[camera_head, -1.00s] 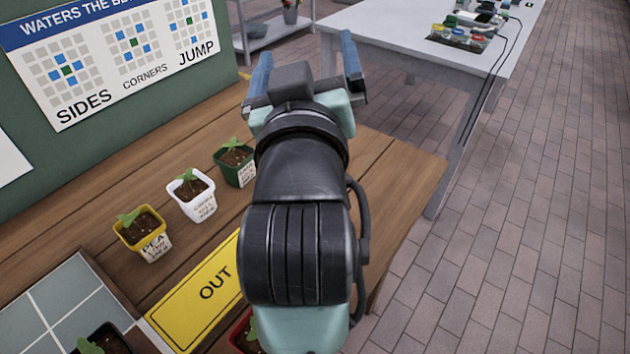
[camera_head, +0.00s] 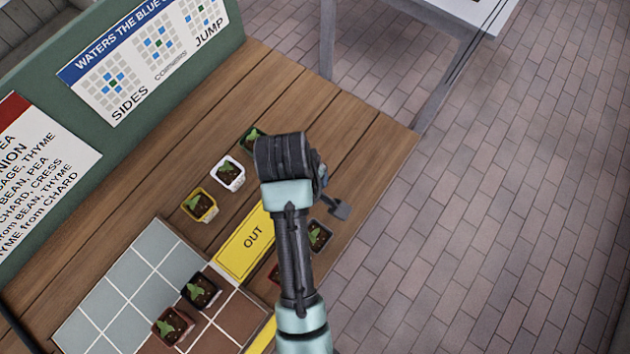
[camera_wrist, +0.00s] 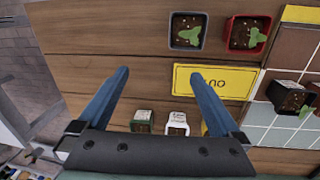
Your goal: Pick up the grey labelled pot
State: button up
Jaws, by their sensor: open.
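The grey pot (camera_wrist: 187,31) stands on the wooden table near the top of the wrist view, with dark soil and a green seedling. Its label cannot be made out. In the head view it shows as a dark pot (camera_head: 319,236) just right of my arm, near the table's right edge. My gripper (camera_wrist: 159,73) is open and empty above the table; the grey pot lies beyond its fingertips in the wrist view, apart from them. In the head view my arm mostly hides the gripper.
A red pot (camera_wrist: 247,34) stands close beside the grey one. A yellow OUT sign (camera_head: 245,243) lies nearby. Yellow (camera_head: 200,208), white (camera_head: 227,173) and green (camera_head: 250,140) pots stand left of my arm. A tiled grid (camera_head: 135,285) holds two pots. A green board (camera_head: 125,130) rises behind.

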jog(key=s+f+p, duration=0.1)
jog(key=f, duration=0.3)
jog(key=s+d+f+g+p, duration=0.1)
jog(key=s+f, duration=0.1)
jog(key=f, duration=0.1)
jog(key=s+f+g+p, duration=0.1)
jog(key=s+f, duration=0.1)
jog(key=f, duration=0.2)
jog(key=shift+d+f+n, duration=0.3)
jog(key=shift+f+n, duration=0.05)
jog(key=shift+n, duration=0.05)
jog(key=shift+r, duration=0.1)
grip_shut()
dwell(0.3)
